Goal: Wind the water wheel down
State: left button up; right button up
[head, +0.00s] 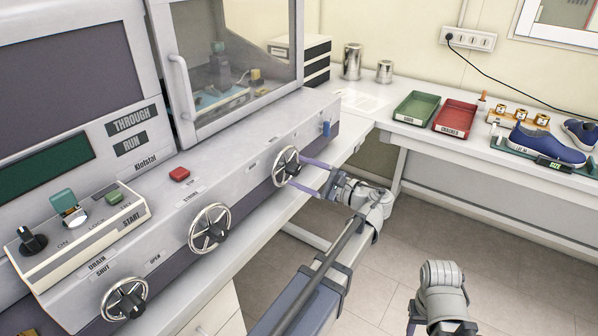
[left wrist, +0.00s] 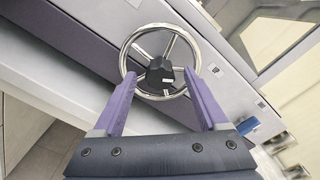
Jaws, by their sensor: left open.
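Three spoked metal handwheels with black hubs sit on the sloping front of the grey machine. The far wheel (head: 283,163) is the one at my left gripper; its small label is too small to read. My left gripper (head: 309,176) is open, with its two purple fingers pointing at this wheel. In the left wrist view the fingertips (left wrist: 160,76) lie either side of the lower part of the wheel, near the rim; I cannot tell if they touch it. The wheel (left wrist: 159,71) is in full view there.
The middle wheel (head: 209,228) and near wheel (head: 125,299) stand along the same panel, with a red button (head: 179,174) above. A blue switch (head: 326,128) is beyond the far wheel. Green tray (head: 416,108) and red tray (head: 455,118) lie on the back counter.

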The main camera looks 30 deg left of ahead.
pick_arm(q)
jog(key=shift+a, duration=0.6)
grip_shut()
